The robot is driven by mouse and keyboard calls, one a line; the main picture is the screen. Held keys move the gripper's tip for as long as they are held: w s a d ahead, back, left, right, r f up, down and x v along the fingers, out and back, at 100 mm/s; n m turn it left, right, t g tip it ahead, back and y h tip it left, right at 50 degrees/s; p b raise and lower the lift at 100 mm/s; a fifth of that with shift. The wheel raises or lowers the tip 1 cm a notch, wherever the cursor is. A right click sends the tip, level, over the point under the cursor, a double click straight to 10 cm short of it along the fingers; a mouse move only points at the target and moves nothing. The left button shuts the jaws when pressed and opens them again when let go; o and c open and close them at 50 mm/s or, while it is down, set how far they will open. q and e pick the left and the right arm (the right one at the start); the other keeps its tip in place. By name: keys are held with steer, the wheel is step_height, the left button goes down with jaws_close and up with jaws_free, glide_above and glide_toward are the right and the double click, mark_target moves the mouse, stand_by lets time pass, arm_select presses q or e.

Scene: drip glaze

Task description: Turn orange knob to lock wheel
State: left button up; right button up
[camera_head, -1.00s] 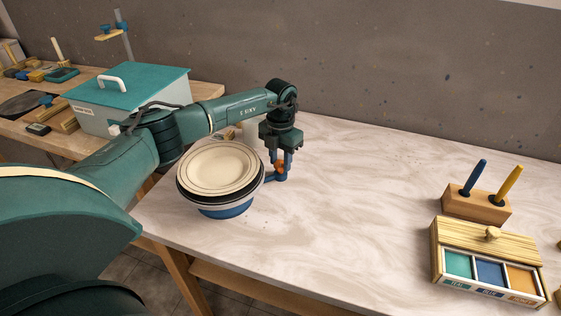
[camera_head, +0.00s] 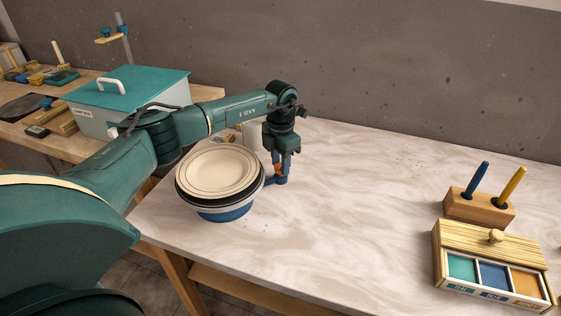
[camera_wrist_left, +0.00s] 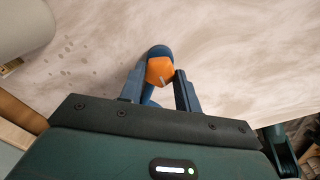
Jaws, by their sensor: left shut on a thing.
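The wheel (camera_head: 228,211) has a blue base, and a cream plate with dark rings (camera_head: 219,170) lies on its top. A blue bracket (camera_head: 278,182) juts from its right side. The orange knob (camera_wrist_left: 160,71) sits on this bracket. In the head view my gripper's fingers mostly hide it. My left gripper (camera_head: 283,165) points down over the bracket and is shut on the knob, with a finger on each side in the left wrist view (camera_wrist_left: 160,88). A pale mark shows on the knob's face there. My right gripper is not in view.
A wooden tray with coloured compartments (camera_head: 492,270) and a block holding blue and yellow tools (camera_head: 478,208) stand at the right. A white cylinder (camera_head: 253,135) stands behind the wheel. A teal-lidded box (camera_head: 130,88) is at the back left. The middle of the table is clear.

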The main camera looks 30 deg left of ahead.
arm_select(q)
steer(key=shift+w+r, duration=0.1)
steer(key=shift+r, duration=0.05)
steer(key=o, duration=1)
step_height(320, 180, up, 13)
steer(key=shift+r+b, duration=0.1)
steer(key=shift+b, duration=0.25)
